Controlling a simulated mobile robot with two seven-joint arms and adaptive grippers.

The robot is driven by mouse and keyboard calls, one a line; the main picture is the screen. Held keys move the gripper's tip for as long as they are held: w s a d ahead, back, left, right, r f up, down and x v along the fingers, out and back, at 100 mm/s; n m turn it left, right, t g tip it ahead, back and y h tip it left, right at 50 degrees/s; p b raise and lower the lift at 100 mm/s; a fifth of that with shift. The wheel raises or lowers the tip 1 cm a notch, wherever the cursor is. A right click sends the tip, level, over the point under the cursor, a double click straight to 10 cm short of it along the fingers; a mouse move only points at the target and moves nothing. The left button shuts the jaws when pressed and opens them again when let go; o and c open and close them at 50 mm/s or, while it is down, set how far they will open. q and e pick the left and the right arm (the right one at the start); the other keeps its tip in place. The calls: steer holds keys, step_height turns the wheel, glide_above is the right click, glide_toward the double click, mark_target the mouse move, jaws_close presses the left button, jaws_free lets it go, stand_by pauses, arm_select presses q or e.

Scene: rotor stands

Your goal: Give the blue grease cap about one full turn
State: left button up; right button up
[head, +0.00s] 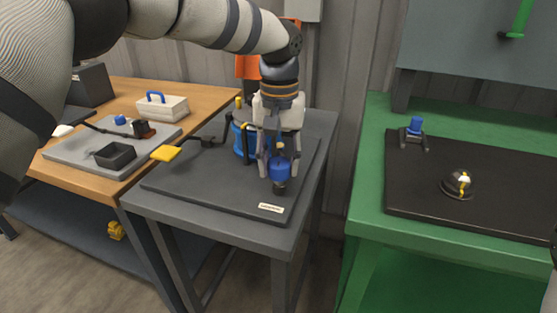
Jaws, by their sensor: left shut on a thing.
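The blue grease cap (280,171) sits on a small dark base near the right side of the dark mat (215,200) on the middle grey table. My left gripper (279,165) comes down on it from above, with its pale fingers on either side, and is shut on it. The fingers hide part of the cap. Whether the cap is turned cannot be told.
The wooden table at left holds a grey board, a black tray (116,155) and a white toolbox (162,107). The green bench at right holds another blue-topped part (415,126) and a dark round knob (459,184).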

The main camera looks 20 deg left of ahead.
mark_target(279, 161)
arm_select(q)
steer(key=shift+m, duration=1.6)
steer(key=o, duration=1.1)
steer(key=shift+o, duration=0.2)
step_height(279, 161, up, 12)
